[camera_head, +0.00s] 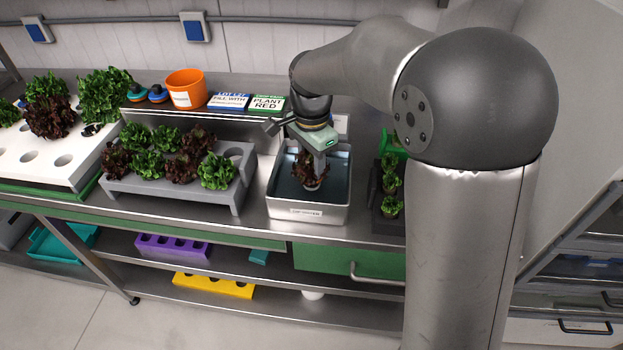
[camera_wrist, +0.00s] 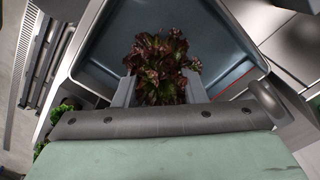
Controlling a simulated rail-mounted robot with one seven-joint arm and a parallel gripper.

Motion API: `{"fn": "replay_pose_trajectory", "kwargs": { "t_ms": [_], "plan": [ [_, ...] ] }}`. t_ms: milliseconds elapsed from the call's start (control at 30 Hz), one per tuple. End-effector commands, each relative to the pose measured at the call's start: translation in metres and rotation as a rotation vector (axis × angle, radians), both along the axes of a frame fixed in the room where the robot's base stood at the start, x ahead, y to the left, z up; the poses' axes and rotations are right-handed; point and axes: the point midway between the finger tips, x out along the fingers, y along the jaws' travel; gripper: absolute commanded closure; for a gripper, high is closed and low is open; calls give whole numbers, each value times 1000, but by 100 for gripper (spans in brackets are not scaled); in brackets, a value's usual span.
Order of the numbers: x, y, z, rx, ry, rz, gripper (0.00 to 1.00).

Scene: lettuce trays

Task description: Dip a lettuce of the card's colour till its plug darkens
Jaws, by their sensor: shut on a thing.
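My gripper (camera_head: 318,160) is shut on a dark red lettuce (camera_head: 308,172), held inside the grey dip basin (camera_head: 309,214). In the wrist view the red leaves (camera_wrist: 160,62) show between the two fingers, with the basin (camera_wrist: 258,74) around them. The lettuce looks upright, with its pale lower end low in the basin. I cannot tell the plug's shade or how deep it sits in the water. A green-edged card (camera_head: 267,103) on the back shelf reads "PLANT RED". A blue-edged card (camera_head: 229,101) beside it begins "FILL WITH".
A grey tray (camera_head: 190,191) left of the basin holds red and green lettuces and has an empty hole at its right end. A white board (camera_head: 40,163) with lettuces stands far left. An orange pot (camera_head: 186,89) is on the shelf. Small green plants (camera_head: 390,184) stand right of the basin.

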Motion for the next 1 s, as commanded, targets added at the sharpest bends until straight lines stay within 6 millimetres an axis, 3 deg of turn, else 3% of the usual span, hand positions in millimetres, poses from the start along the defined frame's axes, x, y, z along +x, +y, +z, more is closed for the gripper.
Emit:
{"fn": "replay_pose_trajectory", "kwargs": {
  "t_ms": [233, 1000],
  "plan": [
    [0, 0, 9, 1, -1, 0, 96],
    [0, 0, 71, 1, -1, 0, 96]
  ]
}}
